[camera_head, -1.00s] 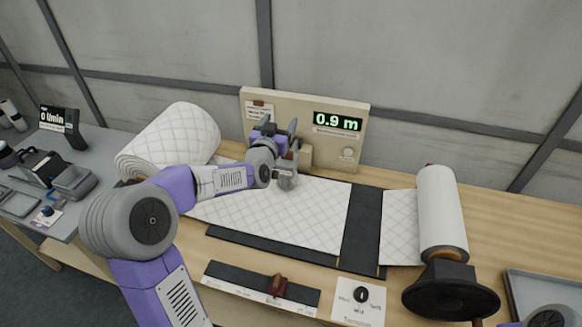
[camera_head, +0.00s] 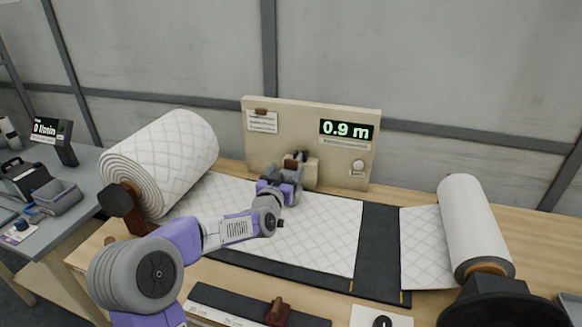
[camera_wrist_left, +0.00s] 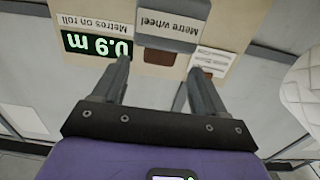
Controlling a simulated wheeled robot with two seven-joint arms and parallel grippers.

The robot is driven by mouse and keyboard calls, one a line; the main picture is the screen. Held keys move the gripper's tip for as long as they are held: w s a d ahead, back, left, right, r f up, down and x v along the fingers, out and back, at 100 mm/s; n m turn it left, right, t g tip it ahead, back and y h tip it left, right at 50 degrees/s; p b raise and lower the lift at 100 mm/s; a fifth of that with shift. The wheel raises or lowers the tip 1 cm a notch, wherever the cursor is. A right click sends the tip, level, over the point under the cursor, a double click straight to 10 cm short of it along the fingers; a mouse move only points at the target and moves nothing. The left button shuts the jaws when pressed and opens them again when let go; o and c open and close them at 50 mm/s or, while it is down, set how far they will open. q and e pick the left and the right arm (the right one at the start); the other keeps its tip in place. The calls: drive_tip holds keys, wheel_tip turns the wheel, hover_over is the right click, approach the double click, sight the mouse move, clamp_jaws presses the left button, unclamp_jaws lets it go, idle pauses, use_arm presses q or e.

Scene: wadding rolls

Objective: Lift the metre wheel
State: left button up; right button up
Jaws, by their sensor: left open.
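The metre wheel's grey labelled block (camera_wrist_left: 172,40) shows upside down in the left wrist view, with a small brown part (camera_wrist_left: 159,57) just below it in the picture. In the head view, my left gripper hides most of the wheel in front of the beige panel (camera_head: 225,0). My left gripper (camera_wrist_left: 158,68) is open, with one finger on each side of the brown part in the picture; contact cannot be told. In the head view the left gripper (camera_head: 295,162) is at the panel's foot, above the quilted wadding (camera_head: 320,225). My right gripper is out of view.
A large wadding roll (camera_head: 160,165) stands at left and a slimmer roll (camera_head: 474,225) at right. The panel display (camera_head: 346,130) reads 0.9 m. A dark strip (camera_head: 377,240) crosses the table. A grey side table (camera_head: 75,190) holds bins and a meter.

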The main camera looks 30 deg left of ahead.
sight(290, 164)
use_arm(q)
drive_tip(key=shift+x, duration=2.95)
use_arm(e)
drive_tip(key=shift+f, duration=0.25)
